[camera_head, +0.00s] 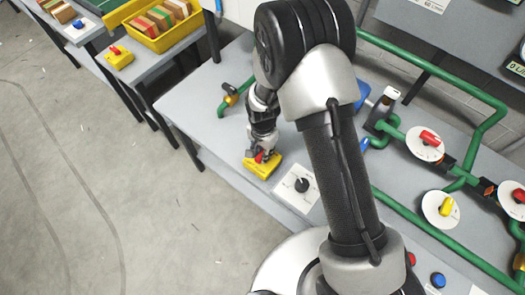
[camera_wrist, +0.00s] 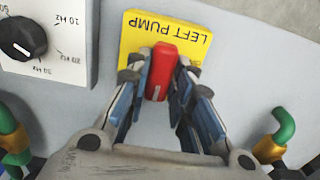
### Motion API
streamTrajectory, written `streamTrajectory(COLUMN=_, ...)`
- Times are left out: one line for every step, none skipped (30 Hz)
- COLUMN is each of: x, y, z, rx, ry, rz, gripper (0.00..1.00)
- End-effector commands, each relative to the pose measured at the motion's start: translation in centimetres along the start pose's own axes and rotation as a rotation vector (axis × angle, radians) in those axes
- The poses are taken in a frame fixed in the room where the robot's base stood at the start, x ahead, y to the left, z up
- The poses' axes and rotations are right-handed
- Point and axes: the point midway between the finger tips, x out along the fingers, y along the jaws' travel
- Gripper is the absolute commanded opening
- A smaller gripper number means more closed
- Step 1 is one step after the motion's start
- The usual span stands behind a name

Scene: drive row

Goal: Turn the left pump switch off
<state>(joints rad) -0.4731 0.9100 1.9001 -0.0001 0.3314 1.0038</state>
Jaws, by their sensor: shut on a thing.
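The left pump switch is a yellow plate (camera_wrist: 190,38) lettered "LEFT PUMP", with a red lever (camera_wrist: 160,72). In the wrist view the plate is at the top middle, its lettering upside down. My gripper (camera_wrist: 162,80) has a finger on each side of the red lever and is shut on it. In the head view the yellow plate (camera_head: 263,166) lies near the front edge of the grey table, with my gripper (camera_head: 262,156) over it. My fingers partly hide the lever and the lower part of the plate.
A black dial (camera_head: 301,185) on a white plate sits just right of the switch. Green pipes (camera_head: 438,232) with red and yellow valve handles run along the table at right. Another yellow switch (camera_head: 119,57) and a yellow crate (camera_head: 163,39) stand on tables at upper left.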

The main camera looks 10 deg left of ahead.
Motion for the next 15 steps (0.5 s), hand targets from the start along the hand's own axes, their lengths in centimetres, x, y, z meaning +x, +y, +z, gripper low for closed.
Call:
streamTrajectory(x=-0.01, y=0.01, z=0.00, rx=-0.003, ry=0.000, rz=0.000, gripper=0.00)
streamTrajectory(x=-0.01, y=0.01, z=0.00, rx=-0.006, ry=0.000, rz=0.000, gripper=0.00)
streamTrajectory(x=-0.01, y=0.01, z=0.00, rx=-0.012, ry=0.000, rz=0.000, gripper=0.00)
streamTrajectory(x=-0.01, y=0.01, z=0.00, rx=-0.018, ry=0.000, rz=0.000, gripper=0.00)
streamTrajectory(x=-0.01, y=0.01, z=0.00, rx=-0.025, ry=0.000, rz=0.000, gripper=0.00)
streamTrajectory(x=-0.01, y=0.01, z=0.00, rx=-0.038, ry=0.000, rz=0.000, gripper=0.00)
streamTrajectory(x=-0.01, y=0.00, z=0.00, rx=-0.049, ry=0.000, rz=0.000, gripper=0.00)
streamTrajectory(x=-0.01, y=0.00, z=0.00, rx=-0.061, ry=0.000, rz=0.000, gripper=0.00)
streamTrajectory(x=-0.01, y=0.00, z=0.00, rx=-0.082, ry=0.000, rz=0.000, gripper=0.00)
streamTrajectory(x=-0.01, y=0.00, z=0.00, rx=-0.099, ry=0.000, rz=0.000, gripper=0.00)
streamTrajectory(x=-0.01, y=0.00, z=0.00, rx=-0.118, ry=0.000, rz=0.000, gripper=0.00)
streamTrajectory(x=-0.01, y=0.00, z=0.00, rx=-0.146, ry=0.000, rz=0.000, gripper=0.00)
streamTrajectory(x=-0.01, y=0.00, z=0.00, rx=-0.167, ry=0.000, rz=0.000, gripper=0.00)
streamTrajectory(x=-0.01, y=0.00, z=0.00, rx=-0.191, ry=0.000, rz=0.000, gripper=0.00)
streamTrajectory(x=-0.01, y=0.00, z=0.00, rx=-0.225, ry=0.000, rz=0.000, gripper=0.00)
